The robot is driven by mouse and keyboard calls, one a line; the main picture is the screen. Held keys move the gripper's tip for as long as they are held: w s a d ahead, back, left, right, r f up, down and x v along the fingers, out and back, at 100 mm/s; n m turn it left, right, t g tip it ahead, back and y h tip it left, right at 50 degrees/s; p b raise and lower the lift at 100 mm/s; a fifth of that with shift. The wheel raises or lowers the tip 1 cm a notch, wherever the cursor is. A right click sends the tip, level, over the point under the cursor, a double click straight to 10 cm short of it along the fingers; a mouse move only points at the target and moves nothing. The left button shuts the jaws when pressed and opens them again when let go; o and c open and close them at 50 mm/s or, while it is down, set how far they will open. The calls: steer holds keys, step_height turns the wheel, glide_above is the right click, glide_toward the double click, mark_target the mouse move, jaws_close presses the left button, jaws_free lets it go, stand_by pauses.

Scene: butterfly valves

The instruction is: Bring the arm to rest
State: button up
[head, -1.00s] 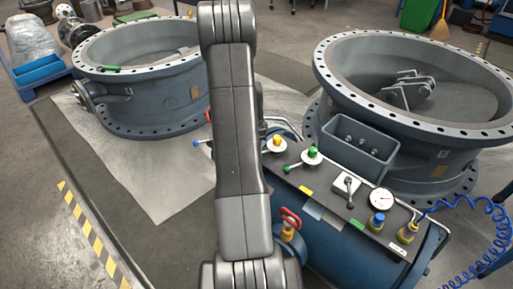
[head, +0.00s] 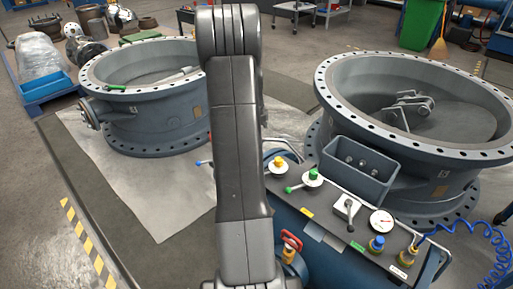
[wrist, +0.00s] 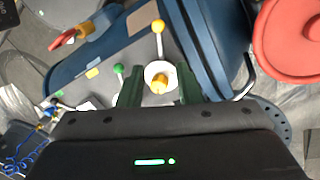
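My gripper (wrist: 159,88) shows in the wrist view with its two dark green fingers apart and nothing held between them. Past the fingers, a white disc with a yellow knob (wrist: 158,78) appears in the gap; I cannot tell how far it is from the fingertips. My arm (head: 238,140) stands upright in the middle of the head view and hides my gripper there. The control panel (head: 330,222) with its yellow knob (head: 278,163) and green knob (head: 313,176) lies right of the arm.
Large flanged valve bodies stand at left (head: 150,135) and right (head: 440,165). A grey box (head: 357,170) adjoins the right one. A gauge (head: 382,220), red handle (head: 291,242) and blue coiled hose (head: 495,255) are near the panel. A pale sheet (head: 160,200) lies open on the floor.

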steer(key=shift+r, duration=0.35)
steer(key=f+b, duration=0.1)
steer(key=f, duration=0.3)
steer(key=s+f, duration=0.1)
steer(key=f, duration=0.4)
steer(key=s+d+f+b, duration=0.1)
steer(key=f, duration=0.3)
steer(key=shift+s+f+b, duration=0.2)
steer(key=shift+f+b, duration=0.1)
steer(key=shift+s, duration=0.1)
steer(key=shift+r, duration=0.15)
